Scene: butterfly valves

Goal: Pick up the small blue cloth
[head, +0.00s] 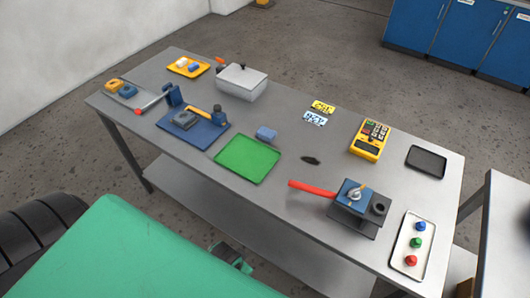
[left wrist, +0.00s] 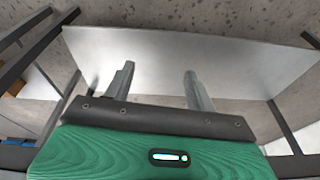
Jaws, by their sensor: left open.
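The cloth is not in the left wrist view. My right gripper is in neither view.
Left of the cloth, a blue mat (head: 199,144) holds a valve with an orange handle. A grey lidded box (head: 241,82) stands behind. A red-handled valve (head: 350,195), yellow meter (head: 370,139) and white tray (head: 398,262) lie right. Bare tabletop surrounds a dark scrap (head: 311,160).

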